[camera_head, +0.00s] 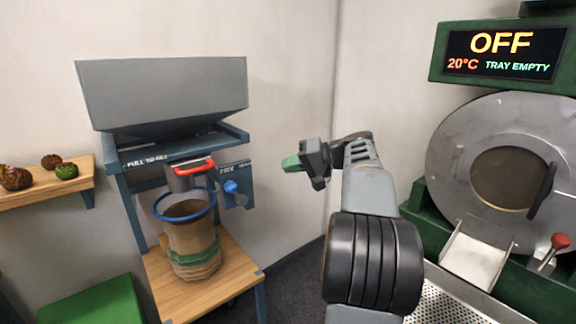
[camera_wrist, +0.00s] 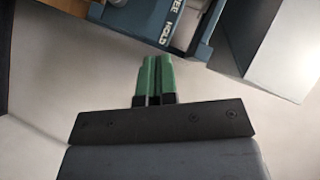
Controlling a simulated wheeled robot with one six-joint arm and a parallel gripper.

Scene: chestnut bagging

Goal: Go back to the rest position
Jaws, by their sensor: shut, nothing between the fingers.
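My gripper (camera_head: 291,163) is raised in the middle of the head view, with its green fingers pointing left. It is shut and empty. In the wrist view the two green fingers (camera_wrist: 154,78) lie side by side, with no object between them. The gripper is apart from the filling stand (camera_head: 180,150), to the right of its blue knob (camera_head: 231,187). My arm reaches up from the bottom of the head view.
A paper bag (camera_head: 190,245) with a blue rim and green band stands upright on the stand's wooden shelf (camera_head: 230,270), under the red-handled spout (camera_head: 190,172). A roaster (camera_head: 505,150) reading OFF and TRAY EMPTY stands right.

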